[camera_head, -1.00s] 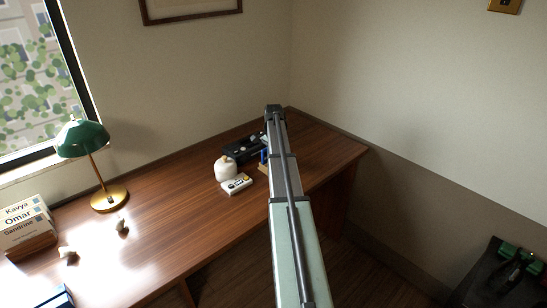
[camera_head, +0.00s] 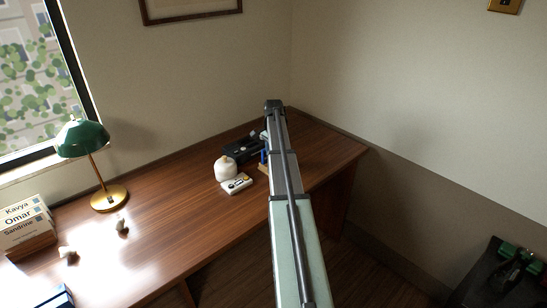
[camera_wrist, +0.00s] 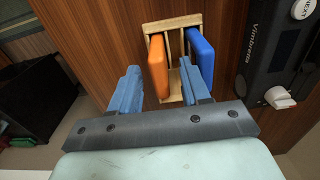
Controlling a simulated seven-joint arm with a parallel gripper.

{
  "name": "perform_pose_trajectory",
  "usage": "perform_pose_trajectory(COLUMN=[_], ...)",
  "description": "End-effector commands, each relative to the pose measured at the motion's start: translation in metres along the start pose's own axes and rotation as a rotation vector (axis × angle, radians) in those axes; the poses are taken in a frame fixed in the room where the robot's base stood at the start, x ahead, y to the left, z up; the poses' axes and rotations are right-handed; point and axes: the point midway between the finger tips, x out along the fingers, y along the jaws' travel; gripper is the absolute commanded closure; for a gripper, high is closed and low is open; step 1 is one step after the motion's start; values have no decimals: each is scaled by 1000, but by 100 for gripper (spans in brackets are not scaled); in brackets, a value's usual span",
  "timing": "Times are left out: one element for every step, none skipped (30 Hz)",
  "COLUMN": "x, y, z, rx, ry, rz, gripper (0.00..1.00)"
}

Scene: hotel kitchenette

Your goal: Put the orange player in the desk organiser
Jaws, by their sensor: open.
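The orange player (camera_wrist: 158,66) is a flat slab standing on edge in the left part of the wooden desk organiser (camera_wrist: 173,24), in the wrist view. A blue slab (camera_wrist: 200,56) stands at the organiser's right side. My gripper (camera_wrist: 161,80) is open, with one blue finger left of the orange player and the other to its right, near the blue slab. I cannot tell whether either finger touches anything. In the head view my arm hides most of the organiser (camera_head: 263,168) and the orange player; a bit of the blue slab (camera_head: 263,157) shows.
A black device (camera_wrist: 274,55) with a white knob stands right of the organiser in the wrist view. In the head view a white jar (camera_head: 225,170) and a small white box (camera_head: 237,184) stand nearby. The desk's middle (camera_head: 165,220) is clear.

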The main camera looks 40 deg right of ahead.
Motion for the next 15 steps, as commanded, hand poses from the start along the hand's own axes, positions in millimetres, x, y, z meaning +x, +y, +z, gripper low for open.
perform_pose_trajectory(x=[-9,-15,-23,-29,-35,-42,-48,-54,-60,-65,-70,-76,-80,-83,-87], y=[0,-1,-1,-1,-1,-1,-1,-1,-1,-1,-1,-1,0,0,0], z=[0,-1,-1,0,0,-1,-1,-1,0,-1,-1,0,0,0,0], rx=[0,0,0,0,0,0,0,0,0,0,0,0,0,0,0], ry=[1,1,2,1,1,2,2,1,1,1,1,1,1,0,0], rz=[-1,-2,-2,-2,-2,-2,-2,-2,-1,-1,-2,-2,-1,-1,0], gripper=[53,53,53,53,53,53,53,53,53,53,53,53,53,53,53])
